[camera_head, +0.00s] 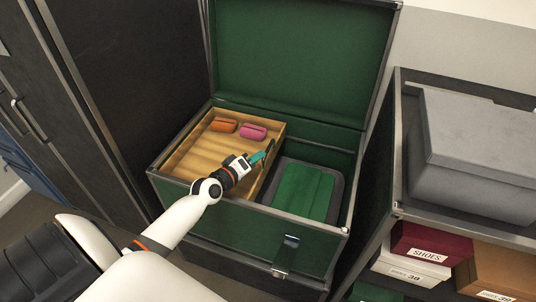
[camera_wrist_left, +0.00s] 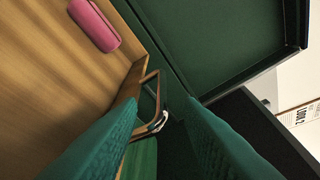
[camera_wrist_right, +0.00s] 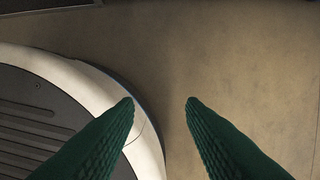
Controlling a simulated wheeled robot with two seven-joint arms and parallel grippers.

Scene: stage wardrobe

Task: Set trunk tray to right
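The green trunk (camera_head: 250,217) stands with its lid (camera_head: 300,60) raised. The shallow wooden tray (camera_head: 190,157) sits across the left part of the trunk's opening. It holds an orange roll (camera_head: 224,125) and a pink roll (camera_head: 253,132). My left gripper (camera_head: 265,152) is at the tray's right edge. In the left wrist view its green fingers are apart, with the tray's looped handle (camera_wrist_left: 153,88) near and partly between the tips; contact cannot be told. My right gripper (camera_wrist_right: 160,101) is open and empty above the floor, outside the head view.
The trunk's right part is open and shows a folded green cloth (camera_head: 303,190) lower down. A dark wardrobe (camera_head: 120,90) stands at left. A rack at right holds a grey box (camera_head: 470,150), a maroon shoe box (camera_head: 428,243) and other boxes.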

